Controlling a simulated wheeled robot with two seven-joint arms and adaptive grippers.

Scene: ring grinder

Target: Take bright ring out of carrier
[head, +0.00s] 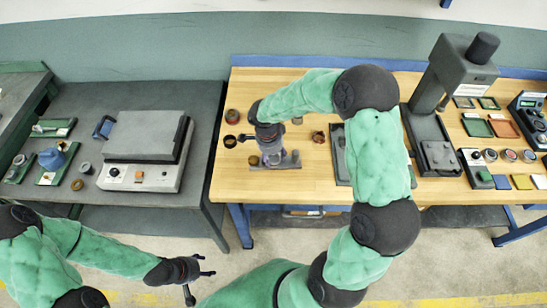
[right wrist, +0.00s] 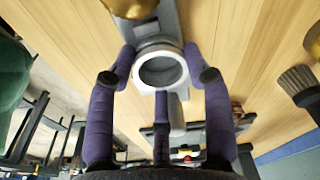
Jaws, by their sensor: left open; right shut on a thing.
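A bright silver ring (right wrist: 162,71) is between the purple-wrapped fingers of my right gripper (right wrist: 160,56) in the right wrist view. Its opening faces the camera. The gripper is shut on it. A grey carrier (right wrist: 170,20) shows right behind the ring; I cannot tell whether they still touch. In the head view my right gripper (head: 272,154) points down over the grey carrier (head: 291,164) on the wooden bench, and its fingers hide the ring. My left gripper (head: 200,277) is open and empty, low in front of the grey table.
A dark red pot (head: 232,116) and a dark ring-shaped piece (head: 230,141) stand left of my right gripper. A small brown item (head: 318,136) is to its right. A tall grey press (head: 452,75) stands further right. A grey lidded machine (head: 145,150) occupies the left table.

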